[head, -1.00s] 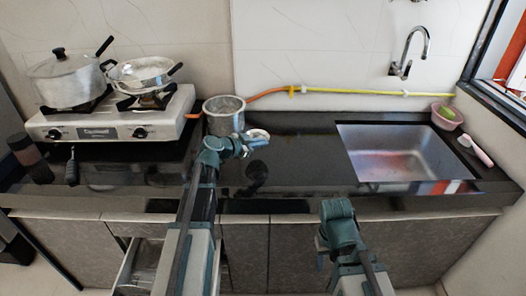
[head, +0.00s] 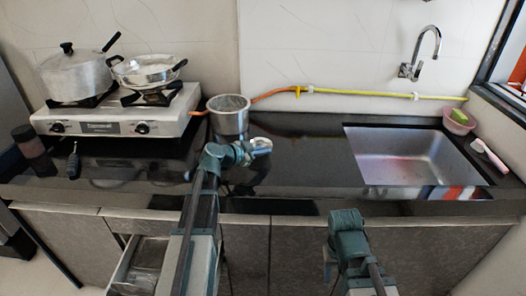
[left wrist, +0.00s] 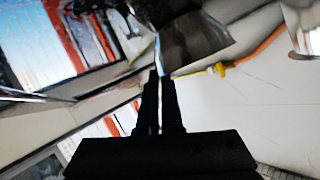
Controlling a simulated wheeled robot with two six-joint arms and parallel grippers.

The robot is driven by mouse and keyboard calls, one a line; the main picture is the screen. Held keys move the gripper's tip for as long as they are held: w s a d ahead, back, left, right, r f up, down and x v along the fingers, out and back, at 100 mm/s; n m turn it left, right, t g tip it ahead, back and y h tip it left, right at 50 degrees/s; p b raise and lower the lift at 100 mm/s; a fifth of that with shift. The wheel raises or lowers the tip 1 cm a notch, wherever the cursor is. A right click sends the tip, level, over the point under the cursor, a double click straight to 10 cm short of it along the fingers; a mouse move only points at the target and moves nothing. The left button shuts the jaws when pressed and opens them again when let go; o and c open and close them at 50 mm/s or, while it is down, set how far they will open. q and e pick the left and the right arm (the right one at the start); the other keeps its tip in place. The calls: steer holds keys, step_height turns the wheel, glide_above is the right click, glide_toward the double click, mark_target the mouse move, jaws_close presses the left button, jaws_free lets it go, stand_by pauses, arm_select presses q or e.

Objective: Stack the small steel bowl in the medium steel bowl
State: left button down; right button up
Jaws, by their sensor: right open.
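A deep round steel vessel (head: 228,120) stands upright on the black counter, right of the stove; it is the only bowl-like steel thing standing there. My left gripper (head: 244,150) is over the counter, in front and to the right of this vessel. It holds a small shiny steel bowl (head: 262,143), apart from the vessel. In the left wrist view the closed fingers (left wrist: 160,78) meet the edge of this bowl (left wrist: 195,45), which looks dark and tilted. My right gripper (head: 330,265) is low in front of the cabinets, empty; its fingertips are hard to make out.
A stove (head: 110,115) with a lidded pot (head: 78,78) and a pan (head: 148,72) stands at left. An orange-yellow hose (head: 350,92) runs along the wall. A sink (head: 405,158) is at right. A drawer (head: 150,265) stands open below. The counter between vessel and sink is clear.

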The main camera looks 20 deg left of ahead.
arm_select(q)
steer(key=c, duration=1.1)
jaws_free()
